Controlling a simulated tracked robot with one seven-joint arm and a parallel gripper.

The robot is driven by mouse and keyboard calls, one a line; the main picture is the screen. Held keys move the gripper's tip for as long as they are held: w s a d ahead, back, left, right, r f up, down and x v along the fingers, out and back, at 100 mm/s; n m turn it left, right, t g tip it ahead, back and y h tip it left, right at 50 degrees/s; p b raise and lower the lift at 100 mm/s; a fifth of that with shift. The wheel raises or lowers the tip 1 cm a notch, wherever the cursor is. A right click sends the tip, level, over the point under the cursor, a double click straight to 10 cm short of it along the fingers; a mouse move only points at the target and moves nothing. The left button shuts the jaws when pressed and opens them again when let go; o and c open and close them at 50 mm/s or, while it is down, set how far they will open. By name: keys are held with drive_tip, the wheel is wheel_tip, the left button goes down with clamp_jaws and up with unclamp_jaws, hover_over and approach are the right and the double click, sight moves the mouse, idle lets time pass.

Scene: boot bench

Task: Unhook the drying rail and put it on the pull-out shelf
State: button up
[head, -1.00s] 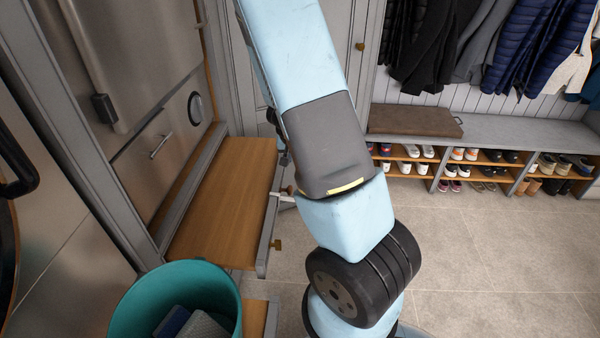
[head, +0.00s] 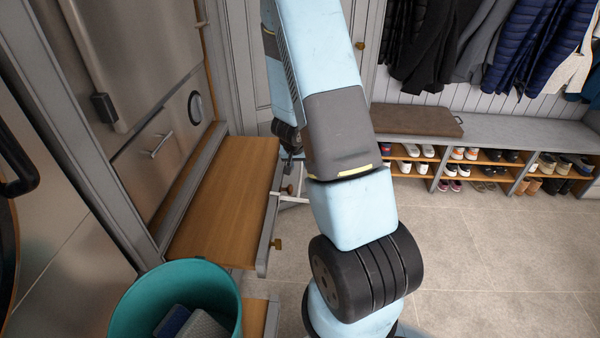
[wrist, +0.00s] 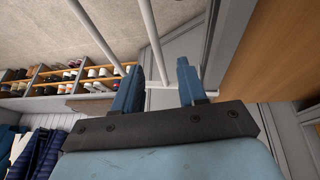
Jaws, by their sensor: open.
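The drying rail is white, and part of it (head: 294,199) shows beside the shelf's right edge in the head view. In the wrist view its long bars (wrist: 154,40) run up from a crossbar. The pull-out shelf is a wooden board (head: 222,205) at the left; its wooden side also shows in the wrist view (wrist: 275,50). My gripper (wrist: 158,67) is open, with its two blue fingers apart. One bar shows between the fingers, and the crossbar runs behind the right finger. I cannot tell whether they touch. My arm hides part of the rail in the head view.
A teal bin (head: 180,305) with dark items stands in front of the shelf. Steel cabinet fronts (head: 150,120) are at the left. A bench with shoe cubbies (head: 490,160) stands at the back right under hanging coats (head: 520,45). The tiled floor (head: 490,250) at right is clear.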

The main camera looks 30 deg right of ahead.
sight(301, 170)
drive_tip(key=shift+x, duration=3.05)
clamp_jaws()
drive_tip(key=shift+a, duration=0.1)
drive_tip(key=c, duration=0.6)
unclamp_jaws()
clamp_jaws()
